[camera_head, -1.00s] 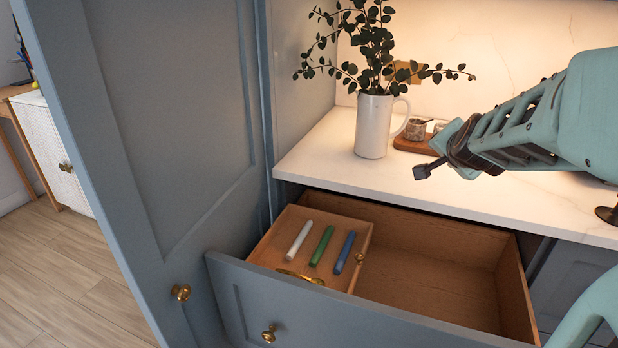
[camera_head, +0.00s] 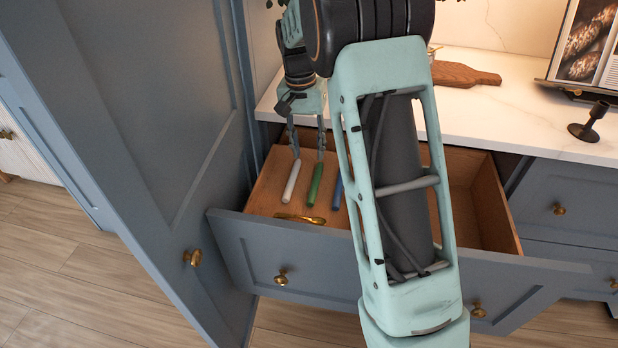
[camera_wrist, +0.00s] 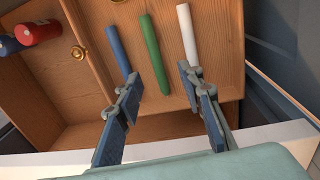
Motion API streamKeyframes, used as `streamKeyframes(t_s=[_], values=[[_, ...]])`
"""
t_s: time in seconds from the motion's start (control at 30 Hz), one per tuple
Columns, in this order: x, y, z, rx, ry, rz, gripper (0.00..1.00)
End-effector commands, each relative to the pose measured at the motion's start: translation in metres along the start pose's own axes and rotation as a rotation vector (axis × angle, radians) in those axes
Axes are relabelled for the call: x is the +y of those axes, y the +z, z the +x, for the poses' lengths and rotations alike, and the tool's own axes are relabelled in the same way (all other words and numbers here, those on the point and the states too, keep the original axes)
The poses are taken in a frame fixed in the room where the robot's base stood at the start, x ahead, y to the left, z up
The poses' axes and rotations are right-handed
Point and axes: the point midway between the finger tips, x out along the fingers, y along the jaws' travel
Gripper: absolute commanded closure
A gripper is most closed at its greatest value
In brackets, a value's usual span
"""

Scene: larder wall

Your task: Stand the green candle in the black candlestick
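The green candle (camera_head: 315,184) lies in a small wooden tray (camera_head: 266,191) in the open drawer, between a white candle (camera_head: 291,181) and a blue candle (camera_head: 337,192). In the wrist view the green candle (camera_wrist: 154,54) lies between the blue candle (camera_wrist: 118,50) and the white candle (camera_wrist: 187,33). My gripper (camera_head: 307,152) is over the far end of the tray, fingers pointing down. In the wrist view my gripper (camera_wrist: 164,82) is open and empty, its fingers spread to either side of the green candle's line. The black candlestick (camera_head: 589,122) stands upright and empty on the counter at right.
The open drawer (camera_head: 482,202) has a wooden interior, largely behind my arm. Red and blue items (camera_wrist: 37,33) lie in it beside the tray. A gold object (camera_head: 300,219) lies at the tray's front. A cutting board (camera_head: 462,75) and an open book (camera_head: 588,50) are on the counter.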

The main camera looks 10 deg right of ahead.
Motion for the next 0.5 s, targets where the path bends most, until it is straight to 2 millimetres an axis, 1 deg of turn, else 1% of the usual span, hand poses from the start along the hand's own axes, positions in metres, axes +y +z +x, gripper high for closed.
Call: streamKeyframes(t_s=[0.3,0.5], values=[[0.001,0.003,0.047,-0.011,0.006,-0.003,0.65],[0.002,0.003,0.061,-0.009,0.005,-0.002,0.65]])
